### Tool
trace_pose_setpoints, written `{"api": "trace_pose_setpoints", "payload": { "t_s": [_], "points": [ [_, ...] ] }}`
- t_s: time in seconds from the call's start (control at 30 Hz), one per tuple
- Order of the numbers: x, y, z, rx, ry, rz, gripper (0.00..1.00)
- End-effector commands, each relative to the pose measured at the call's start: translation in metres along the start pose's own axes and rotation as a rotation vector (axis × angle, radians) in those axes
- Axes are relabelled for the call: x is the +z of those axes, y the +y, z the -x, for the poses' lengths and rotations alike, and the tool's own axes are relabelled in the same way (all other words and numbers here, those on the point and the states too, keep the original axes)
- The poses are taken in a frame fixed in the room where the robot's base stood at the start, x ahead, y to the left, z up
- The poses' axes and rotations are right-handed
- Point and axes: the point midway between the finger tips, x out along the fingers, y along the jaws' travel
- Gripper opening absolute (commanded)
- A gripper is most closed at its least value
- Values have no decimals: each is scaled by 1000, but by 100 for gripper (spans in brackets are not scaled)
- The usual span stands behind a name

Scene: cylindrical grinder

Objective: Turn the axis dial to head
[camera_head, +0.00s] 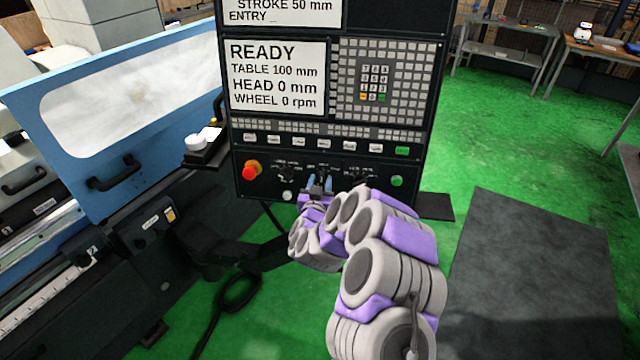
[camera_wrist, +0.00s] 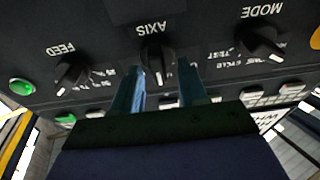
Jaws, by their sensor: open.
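The axis dial (camera_wrist: 154,58) is a black pointer knob under the upside-down AXIS label in the wrist view. Its white-marked end points down in that view, between the fingers. My gripper (camera_wrist: 163,82) is open, with one blue finger on each side of the dial's lower part. The left fingertip appears closer to the dial than the right one. I cannot tell whether either finger touches it. The position labels below the dial are partly hidden by the fingers. In the head view my gripper (camera_head: 321,184) is at the lower middle of the control panel (camera_head: 233,175) and covers most of the dial.
The feed dial (camera_wrist: 72,72) and mode dial (camera_wrist: 262,42) flank the axis dial. A red emergency stop (camera_head: 250,171) and green button (camera_head: 397,181) sit on the panel. The screen (camera_head: 277,76) reads READY, HEAD 0 mm.

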Motion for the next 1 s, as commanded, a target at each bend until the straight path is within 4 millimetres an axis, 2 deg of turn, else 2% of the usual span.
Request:
{"api": "trace_pose_setpoints", "payload": {
  "t_s": [0.13,0.57,1.0],
  "points": [
    [0,0,0,0,0,0,41],
    [0,0,0,0,1,0,0],
    [1,-1,0,7,1,-43,0]
  ]
}}
